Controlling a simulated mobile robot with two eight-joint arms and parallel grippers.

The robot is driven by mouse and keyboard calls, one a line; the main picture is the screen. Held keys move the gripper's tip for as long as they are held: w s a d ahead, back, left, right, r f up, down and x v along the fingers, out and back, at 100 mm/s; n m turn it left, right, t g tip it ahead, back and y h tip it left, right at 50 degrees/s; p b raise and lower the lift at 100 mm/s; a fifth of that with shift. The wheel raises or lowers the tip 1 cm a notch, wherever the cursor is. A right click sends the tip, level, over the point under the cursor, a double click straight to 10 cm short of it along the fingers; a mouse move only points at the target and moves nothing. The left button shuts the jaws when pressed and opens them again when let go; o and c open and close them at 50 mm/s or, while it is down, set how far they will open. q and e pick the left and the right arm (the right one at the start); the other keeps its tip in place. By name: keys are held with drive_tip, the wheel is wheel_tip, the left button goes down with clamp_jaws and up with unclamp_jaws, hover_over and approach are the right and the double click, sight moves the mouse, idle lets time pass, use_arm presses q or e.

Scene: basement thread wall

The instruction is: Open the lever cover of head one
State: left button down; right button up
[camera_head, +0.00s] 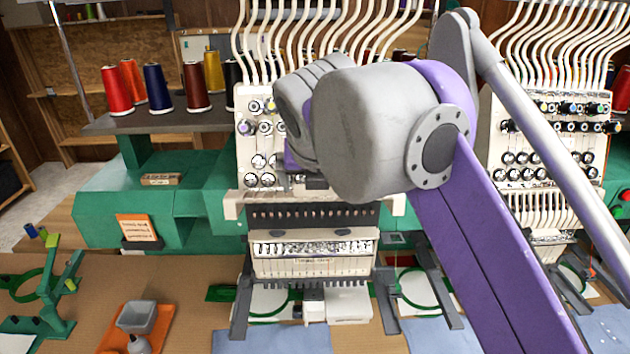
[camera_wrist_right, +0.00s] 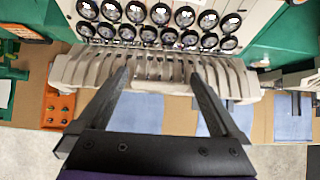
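Head one (camera_head: 315,255) stands in the middle of the head view, partly hidden behind my right arm. Its white ribbed lever cover shows only at its ends in the head view (camera_head: 232,204). It looks swung out and up, with a dark slotted strip (camera_head: 312,216) bare below it. In the right wrist view the ribbed cover (camera_wrist_right: 160,68) lies below rows of round tension knobs (camera_wrist_right: 160,14). My right gripper (camera_wrist_right: 160,76) is open, its two fingers apart over the cover's ribs. Whether they touch it is unclear. My left gripper is not in view.
A second head (camera_head: 545,150) stands at right, its ribbed cover (camera_head: 540,208) hanging down. Thread cones (camera_head: 196,87) stand on a shelf at left. An orange tray (camera_head: 150,322) with a grey bin lies at front left. White thread tubes rise above both heads.

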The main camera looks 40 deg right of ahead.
drive_tip(key=v, duration=1)
drive_tip(key=shift+s+a+r+p, duration=0.15)
drive_tip(key=shift+r+p, duration=0.15)
drive_tip(key=shift+p, duration=0.05)
